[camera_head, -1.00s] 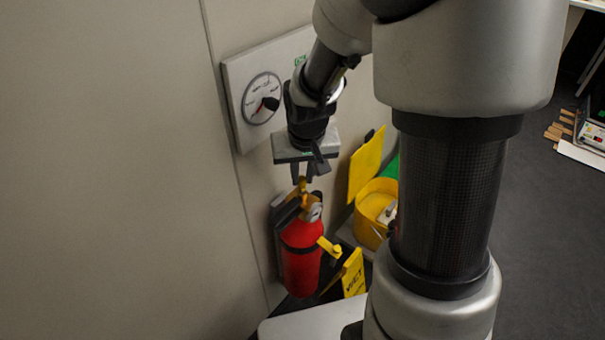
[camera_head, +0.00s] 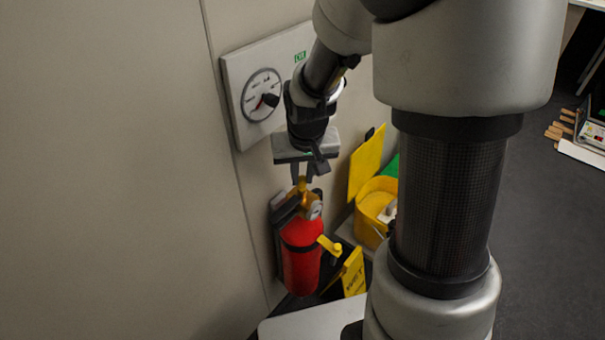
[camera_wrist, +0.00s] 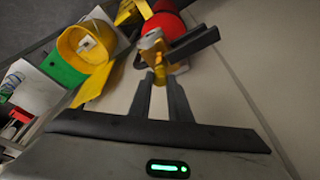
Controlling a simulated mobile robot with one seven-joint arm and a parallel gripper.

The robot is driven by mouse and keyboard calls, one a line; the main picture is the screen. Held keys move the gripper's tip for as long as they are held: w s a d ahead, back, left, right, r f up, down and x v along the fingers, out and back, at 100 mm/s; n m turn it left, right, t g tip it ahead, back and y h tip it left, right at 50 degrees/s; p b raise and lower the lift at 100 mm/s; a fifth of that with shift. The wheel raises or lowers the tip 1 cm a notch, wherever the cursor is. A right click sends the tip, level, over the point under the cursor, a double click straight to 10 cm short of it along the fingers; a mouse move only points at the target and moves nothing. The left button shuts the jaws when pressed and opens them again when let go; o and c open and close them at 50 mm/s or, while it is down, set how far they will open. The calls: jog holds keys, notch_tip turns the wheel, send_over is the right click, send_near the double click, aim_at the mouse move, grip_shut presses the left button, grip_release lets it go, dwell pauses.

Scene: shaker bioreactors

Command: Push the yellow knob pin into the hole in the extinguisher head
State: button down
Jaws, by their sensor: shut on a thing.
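The red fire extinguisher (camera_head: 302,262) hangs upright against the wall in the head view, with its brassy head (camera_head: 311,206) on top. My gripper (camera_head: 302,180) points down just above the head, its fingers close together around the small yellow knob pin (camera_head: 302,185). In the wrist view my fingertips (camera_wrist: 160,76) lie right at the extinguisher head (camera_wrist: 152,48), with the red body (camera_wrist: 166,22) beyond. The fingers and head hide the hole, so I cannot tell how far the pin is in.
A dial panel (camera_head: 239,116) is on the wall beside my wrist. A yellow bucket (camera_head: 371,213) and a yellow board (camera_head: 366,165) stand right of the extinguisher. A yellow wet-floor sign (camera_head: 353,272) is low at its right. The wall is close at left.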

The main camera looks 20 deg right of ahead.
jog(key=shift+f, duration=0.15)
jog(key=c, duration=1.6)
grip_release()
jog(key=shift+o, duration=0.2)
jog(key=p+v, duration=0.3)
jog(key=v, duration=1.5)
jog(key=s+r+n+t+p, duration=0.1)
jog(key=s+r+t+p, duration=0.1)
jog(key=s+r+p, duration=0.6)
jog(key=s+r, duration=0.4)
jog(key=r, duration=0.1)
jog(key=shift+s+d+r, duration=0.2)
jog(key=shift+s, duration=0.2)
